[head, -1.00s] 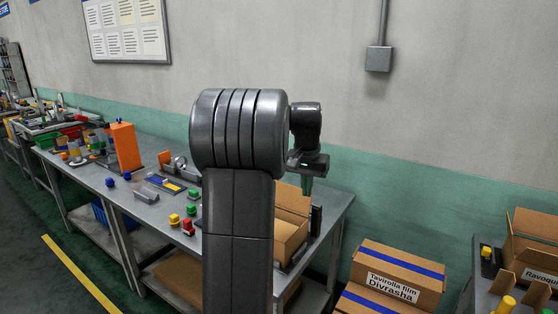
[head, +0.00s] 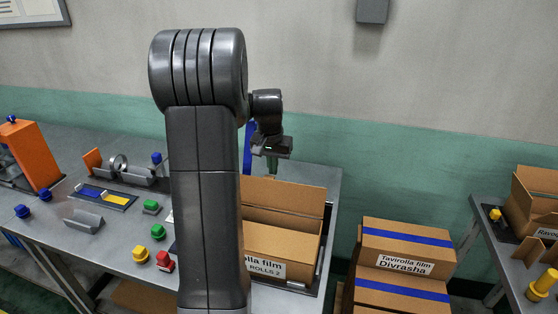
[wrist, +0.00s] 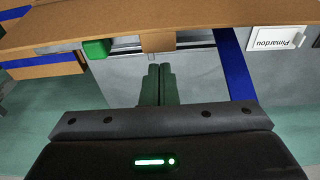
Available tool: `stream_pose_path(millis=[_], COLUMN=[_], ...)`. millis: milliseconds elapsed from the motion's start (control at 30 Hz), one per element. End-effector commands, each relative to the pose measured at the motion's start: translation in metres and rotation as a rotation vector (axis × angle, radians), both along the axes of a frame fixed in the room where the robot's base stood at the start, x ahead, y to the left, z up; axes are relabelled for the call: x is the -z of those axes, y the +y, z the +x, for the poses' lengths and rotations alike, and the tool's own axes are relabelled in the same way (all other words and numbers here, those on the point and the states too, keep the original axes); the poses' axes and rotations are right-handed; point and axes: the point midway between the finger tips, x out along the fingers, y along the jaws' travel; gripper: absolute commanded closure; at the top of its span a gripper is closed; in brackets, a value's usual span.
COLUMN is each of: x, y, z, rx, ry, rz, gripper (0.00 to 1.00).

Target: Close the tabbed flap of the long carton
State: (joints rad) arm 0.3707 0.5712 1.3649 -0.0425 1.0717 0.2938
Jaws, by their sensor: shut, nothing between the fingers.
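The open brown carton (head: 270,245) stands on the grey table, its label partly hidden by my arm. Its raised flap (head: 285,196) stands up at the back. My gripper (head: 272,168) is shut and empty, pointing down just behind and above this flap. In the wrist view, the gripper's green fingertips (wrist: 154,72) are together below a long brown cardboard edge (wrist: 190,20). A short brown tab (wrist: 158,41) projects from that edge towards the fingertips. I cannot tell whether they touch. My arm hides the carton's left part.
Coloured blocks and knobs (head: 158,231) lie left of my arm. An orange stand (head: 33,155) is farther left. Taped cartons (head: 408,248) stand right of the table, and another table (head: 500,262) is at far right. A wall is behind.

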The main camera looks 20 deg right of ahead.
Motion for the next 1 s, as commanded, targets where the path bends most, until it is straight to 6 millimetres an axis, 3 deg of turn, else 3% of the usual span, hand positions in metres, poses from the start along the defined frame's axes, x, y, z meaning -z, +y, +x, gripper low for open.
stream_pose_path(millis=[200,1000], x=[-0.002,-0.003], y=[0.007,0.011], z=[-0.009,-0.015], rx=[-0.001,0.000], ry=[0.001,-0.046], rz=[0.000,-0.036], gripper=[1.00,1.00])
